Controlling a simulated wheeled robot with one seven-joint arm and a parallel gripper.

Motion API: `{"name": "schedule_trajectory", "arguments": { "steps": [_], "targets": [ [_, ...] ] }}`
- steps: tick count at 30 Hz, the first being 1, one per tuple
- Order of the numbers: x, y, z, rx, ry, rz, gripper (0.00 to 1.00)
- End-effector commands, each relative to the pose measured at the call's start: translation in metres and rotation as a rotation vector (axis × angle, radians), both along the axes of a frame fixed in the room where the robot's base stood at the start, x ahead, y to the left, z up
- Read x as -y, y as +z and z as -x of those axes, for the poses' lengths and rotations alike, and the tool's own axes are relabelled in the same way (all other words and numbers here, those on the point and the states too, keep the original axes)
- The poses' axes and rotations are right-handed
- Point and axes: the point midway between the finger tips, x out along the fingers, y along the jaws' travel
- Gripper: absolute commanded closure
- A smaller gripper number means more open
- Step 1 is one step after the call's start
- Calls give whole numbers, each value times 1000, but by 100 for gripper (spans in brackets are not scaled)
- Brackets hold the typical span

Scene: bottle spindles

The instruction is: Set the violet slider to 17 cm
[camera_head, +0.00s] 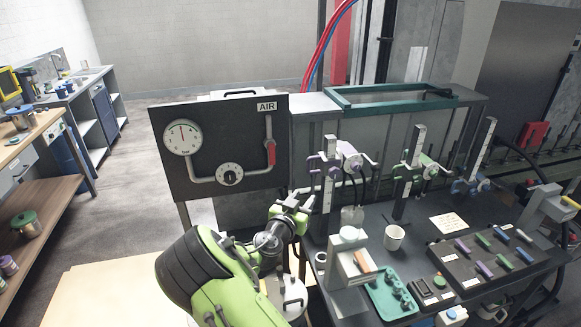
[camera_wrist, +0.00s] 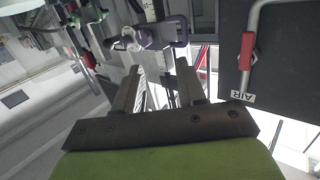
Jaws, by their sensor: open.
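The violet slider (camera_head: 324,164) sits on a pale upright scale post at the left end of the dark bench. In the wrist view a violet clamp-like part (camera_wrist: 168,32) shows beyond my fingertips, near the top. My gripper (camera_head: 300,203) is in front of and to the lower left of the violet slider, apart from it. In the wrist view my gripper (camera_wrist: 157,68) has its two fingers spread with nothing between them. The scale's marks are too small to read.
A green slider (camera_head: 424,164) and a blue slider (camera_head: 472,185) stand on similar posts to the right. A black gauge panel (camera_head: 245,125) with a red-handled valve is at left. A white mug (camera_head: 394,237) and a teal tray (camera_head: 377,300) occupy the bench.

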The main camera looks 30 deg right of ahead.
Motion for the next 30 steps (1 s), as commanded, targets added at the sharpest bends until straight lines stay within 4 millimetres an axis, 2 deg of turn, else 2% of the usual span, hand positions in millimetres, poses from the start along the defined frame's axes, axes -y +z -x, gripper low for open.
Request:
{"name": "schedule_trajectory", "arguments": {
  "steps": [1,4,8,21,25,30],
  "targets": [
    [-6,-1,-9,11,36,43,60],
    [-13,1,-19,34,80,87,60],
    [-6,3,-27,42,86,93,60],
    [74,3,-97,40,84,92,60],
    [92,2,-113,38,85,91,60],
    [102,1,-123,38,85,89,60]
  ]
}}
